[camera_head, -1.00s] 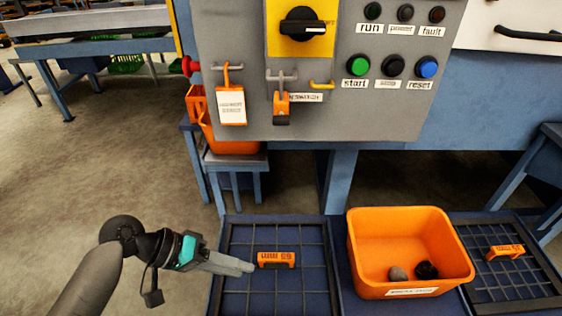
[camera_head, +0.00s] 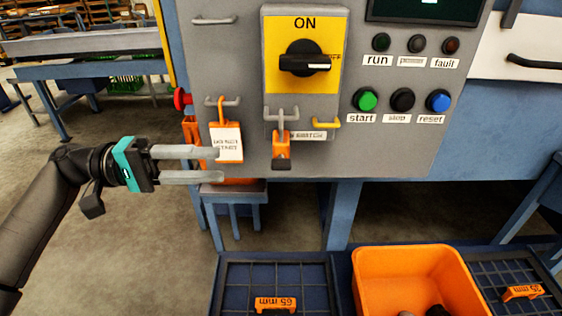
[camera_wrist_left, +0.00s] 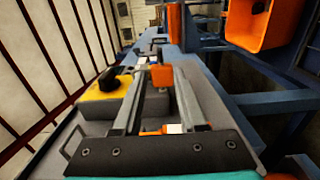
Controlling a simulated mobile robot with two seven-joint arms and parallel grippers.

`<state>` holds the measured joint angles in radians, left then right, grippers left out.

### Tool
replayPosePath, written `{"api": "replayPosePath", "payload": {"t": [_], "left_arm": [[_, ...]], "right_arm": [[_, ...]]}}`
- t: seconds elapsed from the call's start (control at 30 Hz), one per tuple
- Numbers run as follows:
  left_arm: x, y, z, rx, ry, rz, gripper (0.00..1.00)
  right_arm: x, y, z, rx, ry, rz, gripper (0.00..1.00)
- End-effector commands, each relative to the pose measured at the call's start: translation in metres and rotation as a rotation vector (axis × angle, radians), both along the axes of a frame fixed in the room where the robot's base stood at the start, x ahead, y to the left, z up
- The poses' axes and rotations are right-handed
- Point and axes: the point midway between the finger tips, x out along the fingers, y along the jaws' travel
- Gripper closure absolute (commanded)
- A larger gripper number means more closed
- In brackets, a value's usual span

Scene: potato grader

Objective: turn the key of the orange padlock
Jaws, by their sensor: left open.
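The orange padlock (camera_head: 281,145) hangs from a grey hasp (camera_head: 281,114) at the bottom of the control panel. Its lower part is dark, and I cannot make out the key clearly. My left gripper (camera_head: 220,165) is open and empty, fingers pointing right, left of the padlock and overlapping the white tag (camera_head: 229,143) in the head view. In the left wrist view an orange block, likely the padlock (camera_wrist_left: 161,75), shows beyond the fingertips, apart from them. My right gripper is out of view.
The grey panel (camera_head: 222,72) carries a black rotary switch (camera_head: 304,62) on a yellow plate, several buttons and a yellow hook (camera_head: 326,118). A red knob (camera_head: 181,99) sticks out at its left edge. Below stand an orange crate (camera_head: 405,262) and grid screens (camera_head: 240,273).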

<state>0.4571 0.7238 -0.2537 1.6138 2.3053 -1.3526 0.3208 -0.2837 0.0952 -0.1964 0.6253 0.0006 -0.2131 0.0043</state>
Motion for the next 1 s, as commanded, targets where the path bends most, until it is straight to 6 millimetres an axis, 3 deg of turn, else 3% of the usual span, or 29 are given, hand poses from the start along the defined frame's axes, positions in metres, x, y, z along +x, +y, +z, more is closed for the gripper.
{"api": "replayPosePath", "payload": {"t": [0.3,0.5,0.7,1.0], "left_arm": [[-0.001,-0.071,0.001,-0.001,-0.004,-0.003,0.59],[0.000,-0.103,0.000,0.000,-0.002,-0.002,0.59],[0.000,-0.116,0.000,0.000,-0.003,0.000,0.59],[0.000,-0.117,0.000,0.001,-0.002,0.001,0.61]], "right_arm": [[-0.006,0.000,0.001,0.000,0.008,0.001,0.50],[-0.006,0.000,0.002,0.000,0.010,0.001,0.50],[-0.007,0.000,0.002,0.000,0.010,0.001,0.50],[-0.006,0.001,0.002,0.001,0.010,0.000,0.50]]}}
